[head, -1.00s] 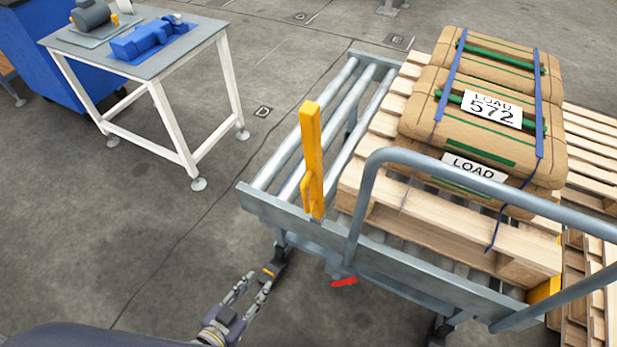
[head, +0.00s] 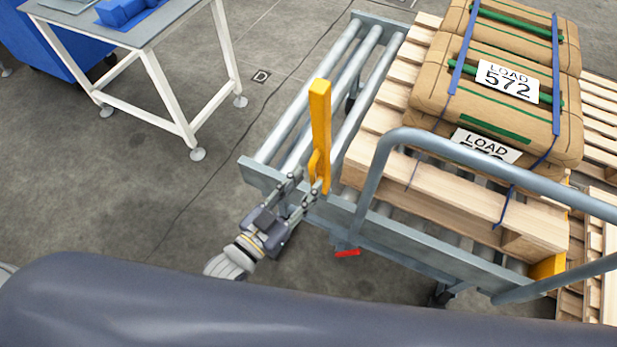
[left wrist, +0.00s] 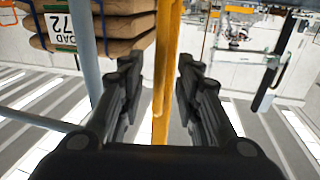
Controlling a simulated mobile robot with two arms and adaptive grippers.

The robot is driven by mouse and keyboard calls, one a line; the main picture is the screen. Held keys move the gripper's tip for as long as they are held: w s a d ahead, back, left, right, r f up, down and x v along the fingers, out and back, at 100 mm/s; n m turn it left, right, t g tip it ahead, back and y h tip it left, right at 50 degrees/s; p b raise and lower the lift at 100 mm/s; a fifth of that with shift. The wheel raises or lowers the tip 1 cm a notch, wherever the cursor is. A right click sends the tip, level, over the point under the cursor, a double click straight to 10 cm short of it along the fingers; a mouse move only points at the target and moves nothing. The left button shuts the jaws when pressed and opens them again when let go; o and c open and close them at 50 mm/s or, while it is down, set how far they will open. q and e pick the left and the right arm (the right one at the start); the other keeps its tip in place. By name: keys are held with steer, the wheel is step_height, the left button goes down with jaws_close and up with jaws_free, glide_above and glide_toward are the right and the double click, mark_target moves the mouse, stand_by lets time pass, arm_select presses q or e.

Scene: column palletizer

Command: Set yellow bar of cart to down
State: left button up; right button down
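The yellow bar (head: 320,125) stands upright at the near left corner of the grey roller cart (head: 420,245). My left gripper (head: 303,190) is at the bar's lower part, near the cart's edge. In the left wrist view the yellow bar (left wrist: 166,75) runs vertically between the two fingers of my left gripper (left wrist: 160,85). The fingers are spread, with a visible gap on each side of the bar. My right gripper is not in view.
A wooden pallet (head: 440,190) with strapped brown sacks (head: 490,100) labelled LOAD 572 sits on the cart. A grey handrail (head: 480,150) curves over the near side. A white-legged table (head: 160,90) stands at the left. Floor between is clear.

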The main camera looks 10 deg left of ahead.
arm_select(q)
steer(key=shift+x, duration=0.85)
steer(key=shift+w+d, duration=0.1)
jaws_close()
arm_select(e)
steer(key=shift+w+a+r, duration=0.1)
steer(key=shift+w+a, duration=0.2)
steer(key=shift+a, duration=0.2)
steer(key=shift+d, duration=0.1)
